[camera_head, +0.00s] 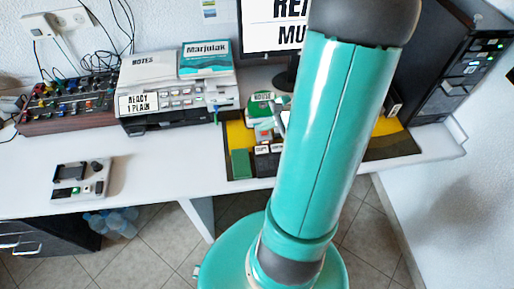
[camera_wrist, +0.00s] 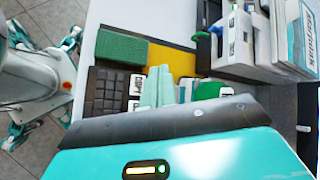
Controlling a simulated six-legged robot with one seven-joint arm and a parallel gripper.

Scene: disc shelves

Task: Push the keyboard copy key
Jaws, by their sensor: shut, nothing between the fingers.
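The keyboard shows in the wrist view as a dark block of small black keys (camera_wrist: 108,92) with large white-topped keys (camera_wrist: 136,83) at its right side. In the head view two light-topped keys with dark lettering (camera_head: 262,150) show just left of my arm; the lettering is too small to read, so I cannot tell which is copy. My gripper (camera_wrist: 158,86) shows as two pale teal fingers, shut and empty, beside the white-topped keys. I cannot tell whether the fingertips touch a key. My arm hides part of the keyboard area in the head view.
A green block (camera_wrist: 122,47) lies beside the keyboard on a yellow and dark mat (camera_head: 235,133). A printer (camera_head: 165,118), a mixer-like panel (camera_head: 70,103) and a small device (camera_head: 80,178) stand to the left. A monitor (camera_head: 272,30) and a black computer tower (camera_head: 455,60) stand behind and right.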

